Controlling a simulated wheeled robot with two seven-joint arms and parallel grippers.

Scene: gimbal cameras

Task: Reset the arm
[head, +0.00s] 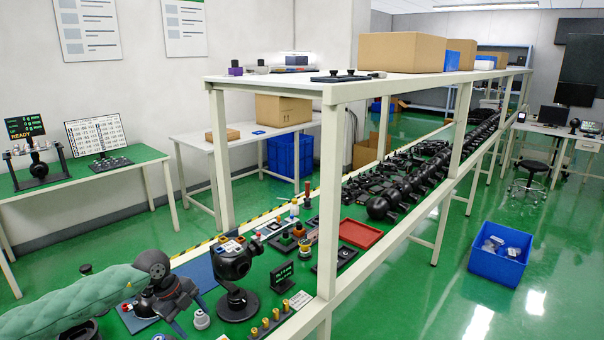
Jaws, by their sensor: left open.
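My left arm, in a green padded sleeve (75,300), comes in from the lower left. My left gripper (188,310) is dark and open, low over the near end of the workbench, and nothing shows between its fingers. Just right of it a black gimbal camera (233,262) stands upright on a round black base (238,305), apart from the gripper as far as I can tell. My right gripper is not in view.
Brass posts (265,327), a small display (282,274) and a red tray (360,233) lie further right on the bench. A white overhead shelf (290,88) on posts stands above it. A blue bin (500,253) sits on the open green floor at right.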

